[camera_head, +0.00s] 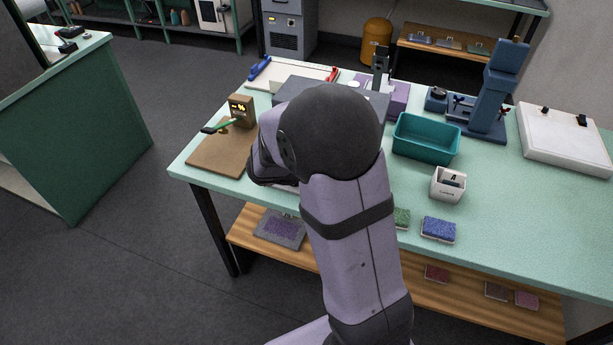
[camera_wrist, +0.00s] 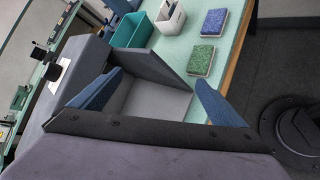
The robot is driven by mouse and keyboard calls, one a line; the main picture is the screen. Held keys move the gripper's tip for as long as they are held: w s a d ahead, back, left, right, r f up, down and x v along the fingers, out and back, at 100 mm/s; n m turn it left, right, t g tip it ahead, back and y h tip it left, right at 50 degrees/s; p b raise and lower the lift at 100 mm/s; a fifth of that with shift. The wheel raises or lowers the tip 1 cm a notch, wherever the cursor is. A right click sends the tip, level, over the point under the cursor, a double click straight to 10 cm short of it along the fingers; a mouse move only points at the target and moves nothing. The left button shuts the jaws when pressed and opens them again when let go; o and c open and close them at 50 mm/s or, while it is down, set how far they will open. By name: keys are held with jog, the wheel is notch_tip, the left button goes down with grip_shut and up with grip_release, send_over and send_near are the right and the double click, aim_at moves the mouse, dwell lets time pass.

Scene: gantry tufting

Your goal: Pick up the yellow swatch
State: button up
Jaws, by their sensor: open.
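No yellow swatch shows in either view; my arm hides part of the table in the head view. A green swatch (camera_head: 402,217) and a blue swatch (camera_head: 438,229) lie on the table near its front edge. The wrist view also shows the green swatch (camera_wrist: 199,60) and the blue swatch (camera_wrist: 213,22), beyond the fingers. My gripper (camera_wrist: 158,78) is open, with its two blue fingers wide apart and no swatch seen between them. A grey box-like surface (camera_wrist: 155,98) lies in front of it.
A teal bin (camera_head: 426,139) and a white labelled holder (camera_head: 448,184) stand right of my arm. A blue stand (camera_head: 490,105) and a white board (camera_head: 565,138) are farther right. A brown board (camera_head: 218,155) lies at the left. The front right tabletop is clear.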

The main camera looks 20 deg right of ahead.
jog(key=w+a+f+n+t, duration=0.2)
jog(key=w+a+f+n, duration=0.1)
jog(key=f+n, duration=0.1)
jog(key=w+a+f+n+t+h, duration=0.1)
jog(key=w+a+f+n+t, duration=0.2)
jog(key=n, duration=0.3)
jog(key=w+a+f+n+t+h, duration=0.1)
jog(key=w+a+f+n+t, duration=0.1)
jog(key=w+a+f+n, duration=0.3)
jog(key=shift+f+t, duration=0.4)
jog(key=shift+f, duration=0.1)
jog(key=shift+w+d, duration=0.2)
jog(key=shift+d, duration=0.35)
jog(key=shift+w+d+f, duration=0.2)
jog(key=shift+w+d, duration=0.1)
jog(key=shift+d, duration=0.1)
jog(key=shift+w+d+r+p, duration=0.1)
jog(key=shift+w+d+p, duration=0.1)
jog(key=shift+d+p, duration=0.45)
jog(key=p+x, duration=0.2)
jog(key=x, duration=0.1)
jog(key=shift+s, duration=0.1)
jog(key=shift+w+d, duration=0.3)
jog(key=shift+d, duration=0.1)
jog(key=shift+f, duration=0.25)
jog(key=shift+c, duration=0.4)
